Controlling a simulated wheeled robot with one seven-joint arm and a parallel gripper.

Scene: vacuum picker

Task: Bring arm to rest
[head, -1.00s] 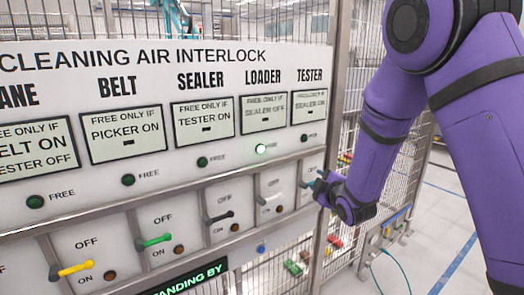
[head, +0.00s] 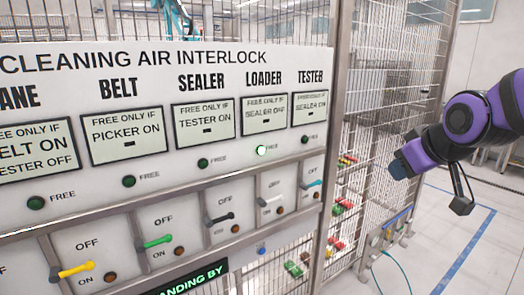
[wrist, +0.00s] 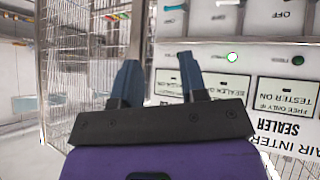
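My arm (head: 480,122), purple and black, is at the right of the head view, held in the air well right of the switch panel (head: 165,58). My gripper (head: 399,167) points left there, apart from the panel and the fence. In the wrist view my gripper (wrist: 158,76) has its two dark blue fingers spread apart with nothing between them. The panel shows upside down at the right of that view.
The panel has yellow (head: 75,269), green (head: 155,241), black (head: 220,218), white (head: 271,200) and teal (head: 312,184) levers. The lamp under LOADER (head: 261,150) is lit. A mesh fence (head: 372,130) stands between panel and arm. Open floor (head: 480,235) lies below the arm.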

